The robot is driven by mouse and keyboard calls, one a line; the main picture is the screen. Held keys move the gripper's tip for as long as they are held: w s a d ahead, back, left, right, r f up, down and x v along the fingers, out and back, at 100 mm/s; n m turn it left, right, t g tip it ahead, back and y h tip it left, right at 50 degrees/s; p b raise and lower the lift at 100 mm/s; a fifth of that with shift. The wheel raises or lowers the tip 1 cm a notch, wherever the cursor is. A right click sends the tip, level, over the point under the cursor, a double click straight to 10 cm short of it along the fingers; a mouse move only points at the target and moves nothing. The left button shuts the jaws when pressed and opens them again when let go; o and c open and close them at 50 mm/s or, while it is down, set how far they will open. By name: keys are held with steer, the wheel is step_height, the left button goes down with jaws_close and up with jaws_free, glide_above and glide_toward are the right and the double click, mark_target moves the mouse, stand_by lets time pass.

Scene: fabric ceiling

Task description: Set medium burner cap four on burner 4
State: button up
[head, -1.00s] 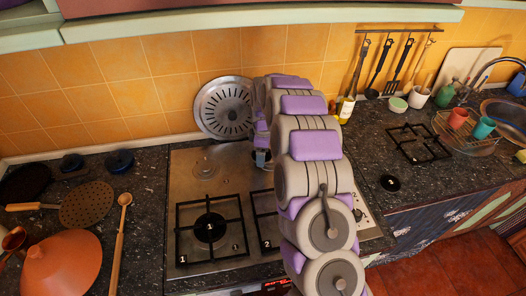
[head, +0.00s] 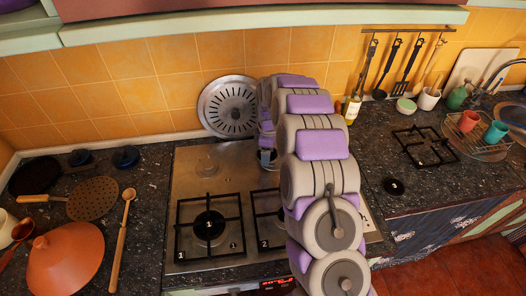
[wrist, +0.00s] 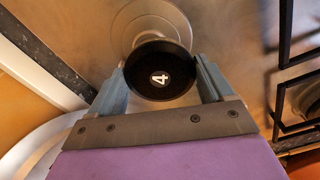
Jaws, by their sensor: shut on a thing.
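My gripper (wrist: 161,82) is shut on a round black burner cap (wrist: 160,88) marked with a white 4. One blue-grey finger is on each side of it. A pale round burner (wrist: 150,18) shows just beyond the cap in the wrist view, and the cap overlaps its near side. I cannot tell the cap's height above the hob or whether it touches. In the head view my gripper (head: 268,158) is low over the back right of the steel hob (head: 222,186), and my arm hides much of that area.
Grates stand on the hob's front; the front left one (head: 209,225) surrounds a capped burner. A bare burner (head: 207,166) is at the back left. A round perforated metal disc (head: 228,107) leans on the tiles. A loose grate (head: 424,146) and a black cap (head: 393,187) lie on the right counter.

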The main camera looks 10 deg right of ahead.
mark_target(276, 152)
steer(key=shift+d, duration=0.45)
steer(key=shift+a, duration=1.6)
steer(key=shift+d, duration=3)
steer(key=shift+a, duration=0.65)
steer(key=shift+d+f, duration=0.45)
steer(key=shift+d, duration=0.05)
steer(key=shift+f, duration=0.1)
steer(key=shift+a, duration=0.35)
steer(key=shift+p, duration=0.35)
